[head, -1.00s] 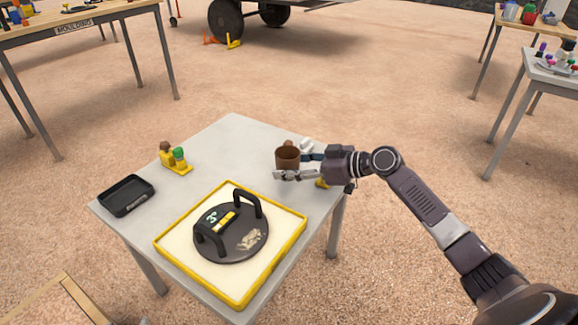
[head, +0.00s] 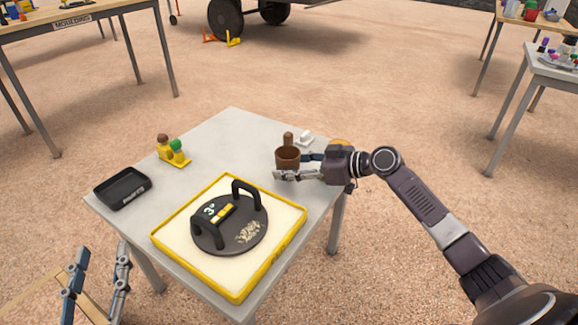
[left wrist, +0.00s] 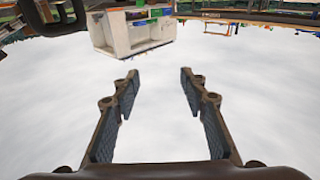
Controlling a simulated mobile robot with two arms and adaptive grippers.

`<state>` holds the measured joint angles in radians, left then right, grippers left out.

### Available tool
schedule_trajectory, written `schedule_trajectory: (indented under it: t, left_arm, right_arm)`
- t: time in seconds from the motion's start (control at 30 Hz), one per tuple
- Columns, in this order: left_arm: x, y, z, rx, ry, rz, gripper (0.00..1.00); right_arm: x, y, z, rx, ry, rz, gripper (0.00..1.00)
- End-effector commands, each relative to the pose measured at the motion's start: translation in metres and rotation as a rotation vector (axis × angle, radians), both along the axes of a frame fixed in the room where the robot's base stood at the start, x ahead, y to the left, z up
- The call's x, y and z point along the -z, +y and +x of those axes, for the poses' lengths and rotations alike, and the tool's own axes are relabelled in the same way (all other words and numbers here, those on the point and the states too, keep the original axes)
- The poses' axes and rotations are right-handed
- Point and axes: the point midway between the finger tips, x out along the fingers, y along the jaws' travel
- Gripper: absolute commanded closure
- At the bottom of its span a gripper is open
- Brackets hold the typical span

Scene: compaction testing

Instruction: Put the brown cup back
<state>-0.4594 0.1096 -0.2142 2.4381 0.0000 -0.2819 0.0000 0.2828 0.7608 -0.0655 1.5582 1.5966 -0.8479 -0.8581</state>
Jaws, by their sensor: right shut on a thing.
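The brown cup (head: 288,160) is upright at the far right part of the grey table (head: 225,130). My right gripper (head: 296,166) is shut on it from the right, with fingers on either side. I cannot tell whether the cup's base touches the table. My left gripper (head: 95,285) is open and empty at the lower left, off the table's near left side. Its two spread fingers also show in the left wrist view (left wrist: 158,105), with nothing between them.
A brown peg-like thing (head: 288,138) and a small white object (head: 305,138) are behind the cup. A yellow-rimmed tray (head: 168,252) bears a black handled plate (head: 258,235). A black tray (head: 123,190) and yellow holder (head: 180,161) are on the left. The table's middle is clear.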

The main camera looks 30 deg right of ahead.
Motion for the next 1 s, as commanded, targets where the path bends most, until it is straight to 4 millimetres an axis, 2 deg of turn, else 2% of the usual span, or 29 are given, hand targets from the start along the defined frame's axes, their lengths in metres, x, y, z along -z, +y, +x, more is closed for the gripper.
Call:
schedule_trajectory:
  t: [0.47, 0.8, 1.0]
  left_arm:
    - [-0.068, -0.004, -0.018, 0.02, -0.323, -0.088, 0.6]
    - [-0.111, -0.002, -0.046, 0.031, -0.549, -0.153, 0.6]
    - [-0.13, 0.0, -0.064, 0.037, -0.662, -0.186, 0.6]
  right_arm:
    - [0.017, 0.0, 0.0, 0.0, 0.0, 0.0, 0.85]
    - [0.026, 0.0, 0.0, 0.0, 0.0, 0.0, 0.85]
    - [0.03, 0.0, 0.0, 0.0, -0.001, 0.001, 0.85]
